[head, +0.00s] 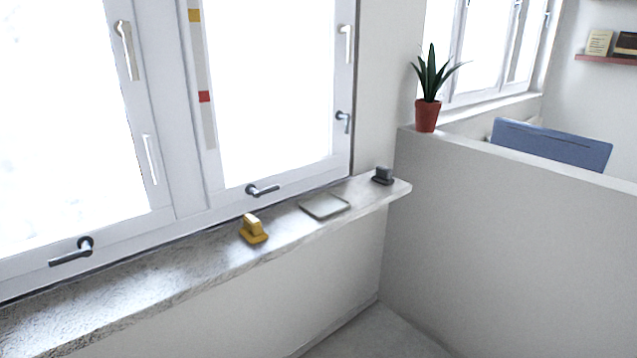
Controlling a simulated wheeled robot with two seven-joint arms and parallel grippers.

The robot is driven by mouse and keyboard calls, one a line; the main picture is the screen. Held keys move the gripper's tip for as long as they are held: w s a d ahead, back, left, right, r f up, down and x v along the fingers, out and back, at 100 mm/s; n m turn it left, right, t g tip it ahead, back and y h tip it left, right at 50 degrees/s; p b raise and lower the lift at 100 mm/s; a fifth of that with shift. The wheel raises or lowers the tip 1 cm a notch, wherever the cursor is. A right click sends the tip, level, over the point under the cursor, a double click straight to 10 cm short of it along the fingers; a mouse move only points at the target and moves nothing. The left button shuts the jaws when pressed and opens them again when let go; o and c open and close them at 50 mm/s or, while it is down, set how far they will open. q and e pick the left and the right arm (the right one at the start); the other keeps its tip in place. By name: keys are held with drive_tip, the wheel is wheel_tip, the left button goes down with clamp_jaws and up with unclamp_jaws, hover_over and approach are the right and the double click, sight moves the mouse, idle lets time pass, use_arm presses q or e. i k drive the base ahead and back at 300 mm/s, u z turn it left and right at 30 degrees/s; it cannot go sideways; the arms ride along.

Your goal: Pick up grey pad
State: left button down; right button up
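Two things on the window sill are grey, and I cannot tell for sure which is the grey pad. One is a small dark grey block on a flat base (383,176), near the sill's right end. The other is a flat, pale grey-green square piece with a lighter rim (325,206), lying left of the dark block and apart from it. Neither my left nor my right gripper is in the head view, so I cannot see their state.
A yellow block on a base (254,230) sits further left on the sill (150,280). Window handles (262,190) project above the sill. A low grey wall (500,230) meets the sill's right end and carries a potted plant (427,115). The sill's left part is clear.

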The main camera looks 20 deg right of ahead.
sight(384, 174)
drive_tip(key=z, duration=0.45)
drive_tip(key=i, duration=0.3)
drive_tip(key=z, duration=1)
drive_tip(key=i, duration=1)
drive_tip(key=u, duration=0.55)
drive_tip(key=i, duration=0.9)
drive_tip(key=u, duration=0.9)
